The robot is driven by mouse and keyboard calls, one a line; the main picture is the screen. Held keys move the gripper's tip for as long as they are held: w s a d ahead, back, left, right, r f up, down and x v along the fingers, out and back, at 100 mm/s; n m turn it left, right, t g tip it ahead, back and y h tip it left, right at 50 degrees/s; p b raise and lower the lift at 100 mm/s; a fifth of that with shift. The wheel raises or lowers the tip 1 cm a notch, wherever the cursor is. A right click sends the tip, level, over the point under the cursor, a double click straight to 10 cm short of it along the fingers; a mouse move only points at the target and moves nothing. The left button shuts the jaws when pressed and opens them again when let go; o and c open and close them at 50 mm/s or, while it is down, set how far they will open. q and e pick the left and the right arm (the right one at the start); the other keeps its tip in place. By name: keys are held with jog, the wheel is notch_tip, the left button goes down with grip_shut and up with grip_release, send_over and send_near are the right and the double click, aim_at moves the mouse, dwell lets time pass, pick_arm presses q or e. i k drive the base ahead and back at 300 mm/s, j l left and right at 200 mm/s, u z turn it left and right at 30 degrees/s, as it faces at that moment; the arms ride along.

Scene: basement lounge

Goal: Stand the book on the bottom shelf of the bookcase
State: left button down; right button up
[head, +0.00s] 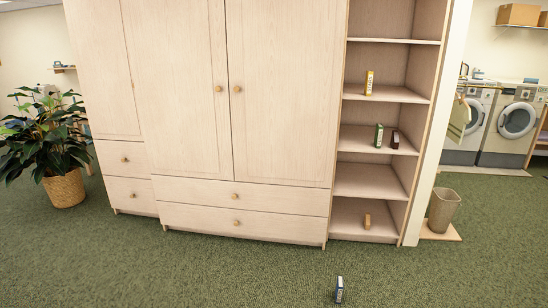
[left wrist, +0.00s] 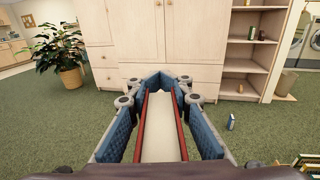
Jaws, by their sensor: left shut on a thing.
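In the left wrist view my left gripper (left wrist: 158,84) is shut on a book (left wrist: 158,130) with red covers and pale page edges. The book is between the blue finger pads, its long edges running away from the camera. The pale wooden bookcase (head: 391,42) stands at the right of the cabinet in the head view. Its bottom shelf (head: 348,212), near the floor, has a small tan object (head: 367,221) on it, with bare shelf on both sides. The bookcase also shows in the left wrist view (left wrist: 245,55), beyond and right of the gripper. Neither gripper shows in the head view.
A blue and white book-like object (head: 339,289) stands on the green carpet in front of the bookcase. Higher shelves hold a yellow item (head: 369,83), a green one (head: 379,135) and a dark red one (head: 395,140). A waste bin (head: 443,210) stands right of the bookcase.

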aim_at(354, 226)
jog(key=i+j+z, duration=0.15)
jog(key=i, duration=1.35)
jog(key=i+z, duration=0.45)
jog(key=i+j+z, duration=0.2)
jog(key=i+z, duration=0.2)
jog(key=i+j+z, duration=0.3)
jog(key=z, duration=0.15)
jog(key=i+j+z, duration=0.95)
jog(key=z, duration=0.15)
